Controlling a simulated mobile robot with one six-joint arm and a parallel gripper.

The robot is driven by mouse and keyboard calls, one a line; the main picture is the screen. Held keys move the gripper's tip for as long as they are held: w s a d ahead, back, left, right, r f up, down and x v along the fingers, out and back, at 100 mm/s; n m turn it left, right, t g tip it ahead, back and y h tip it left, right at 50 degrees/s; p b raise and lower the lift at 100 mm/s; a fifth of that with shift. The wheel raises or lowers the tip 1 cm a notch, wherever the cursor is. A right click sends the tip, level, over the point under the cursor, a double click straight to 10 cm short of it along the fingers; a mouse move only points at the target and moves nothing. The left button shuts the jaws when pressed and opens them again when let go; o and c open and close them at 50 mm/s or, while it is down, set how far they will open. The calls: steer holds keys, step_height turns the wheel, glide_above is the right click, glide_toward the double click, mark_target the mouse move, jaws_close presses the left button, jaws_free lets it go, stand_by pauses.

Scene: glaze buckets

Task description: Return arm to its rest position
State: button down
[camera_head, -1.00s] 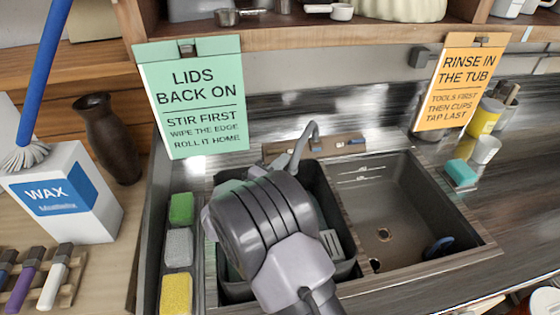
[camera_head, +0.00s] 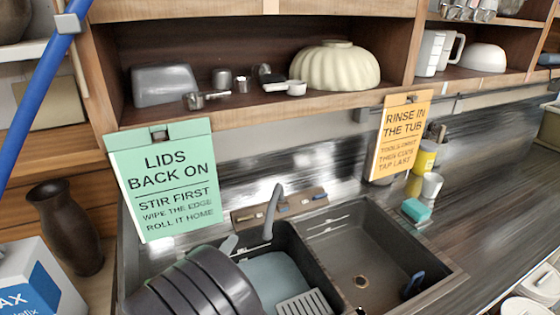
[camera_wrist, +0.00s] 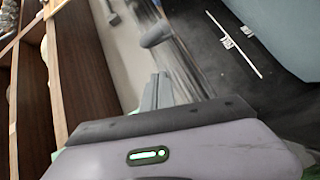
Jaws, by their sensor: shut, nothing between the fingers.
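My gripper (camera_wrist: 160,80) shows in the wrist view as two narrow grey-green fingers close together, with nothing held between them. Behind them is the wide purple-grey gripper body with a small green light. In the head view the dark ribbed part of my arm (camera_head: 190,285) is at the bottom left, over the left side of the sink. It hides part of the left basin and the strip beside it.
The faucet (camera_head: 272,212) stands behind the sink, close to my arm. The right basin (camera_head: 350,255) is mostly empty, with a dark blue item at its right. Signs (camera_head: 165,185) (camera_head: 400,140) hang below the shelf (camera_head: 240,112). A dark vase (camera_head: 65,225) stands left.

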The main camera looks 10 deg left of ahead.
steer(key=w+d+r+m+g+y+b, duration=0.1)
steer(key=w+d+r+m+g+y, duration=0.1)
steer(key=w+d+r+m+y, duration=0.5)
steer(key=s+d+r+m+g+b, duration=0.2)
steer(key=s+d+r+g, duration=0.1)
steer(key=s+d+r, duration=0.55)
steer(key=s+d+f+m+g, duration=0.2)
steer(key=s+d, duration=0.3)
steer(key=s, duration=0.3)
steer(key=s+d+f+m+g+h, duration=0.1)
steer(key=s+d+f+m+g, duration=0.1)
steer(key=s, duration=0.6)
steer(key=s+d+f+m+g+b, duration=0.1)
steer(key=s+d+f+m, duration=0.1)
steer(key=s+d, duration=0.5)
steer(key=shift+s+d+f+m+g, duration=0.3)
steer(key=shift+s+m+g, duration=0.1)
steer(key=shift+s+m, duration=0.4)
